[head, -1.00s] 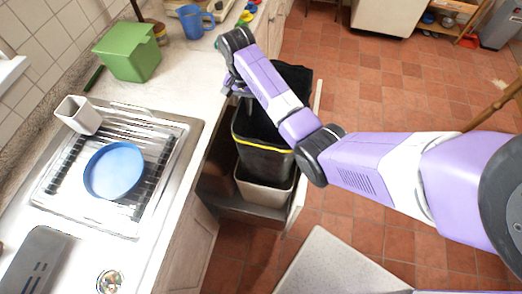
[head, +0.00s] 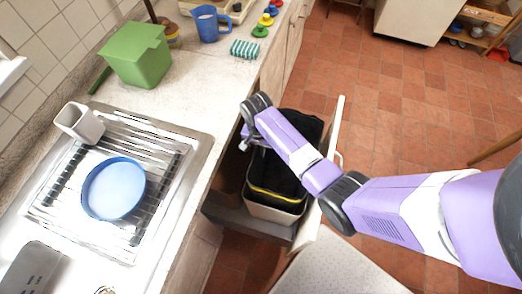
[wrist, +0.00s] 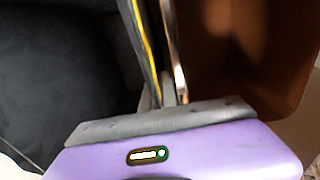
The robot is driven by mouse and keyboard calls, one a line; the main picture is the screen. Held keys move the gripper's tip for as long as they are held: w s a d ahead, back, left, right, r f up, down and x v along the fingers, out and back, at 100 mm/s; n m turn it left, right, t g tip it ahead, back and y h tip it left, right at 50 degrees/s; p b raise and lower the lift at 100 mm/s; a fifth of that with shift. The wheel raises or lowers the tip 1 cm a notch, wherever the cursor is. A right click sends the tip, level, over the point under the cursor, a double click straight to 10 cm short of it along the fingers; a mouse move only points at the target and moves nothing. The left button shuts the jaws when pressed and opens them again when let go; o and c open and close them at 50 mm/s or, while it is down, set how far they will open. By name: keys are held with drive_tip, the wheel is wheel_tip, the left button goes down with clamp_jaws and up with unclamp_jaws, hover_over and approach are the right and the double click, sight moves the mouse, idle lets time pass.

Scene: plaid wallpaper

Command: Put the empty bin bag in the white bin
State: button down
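The black bin bag (head: 276,178) with a yellow band sits low, its bottom part inside the white bin (head: 275,212) and its dark upper part standing above the rim. The bin stands in a pulled-out cabinet drawer. My gripper (head: 247,142) is at the bag's upper left edge, beside the counter. In the wrist view the fingers (wrist: 168,92) look close together at the bag's edge, with the yellow band beside them; the bag (wrist: 60,75) fills the left. The grip itself is partly hidden and blurred.
The counter edge (head: 218,150) is close to the left of my gripper. The drawer front (head: 335,125) stands to the right of the bin.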

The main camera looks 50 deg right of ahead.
drive_tip(key=shift+f+b, duration=0.55)
drive_tip(key=shift+f, duration=0.8)
drive_tip(key=shift+f+b, duration=0.35)
drive_tip(key=c, duration=1.7)
unclamp_jaws()
drive_tip(key=r, duration=1.3)
drive_tip(key=shift+w+a+r+p, duration=0.15)
drive_tip(key=shift+w+p, duration=0.1)
drive_tip(key=shift+p, duration=0.05)
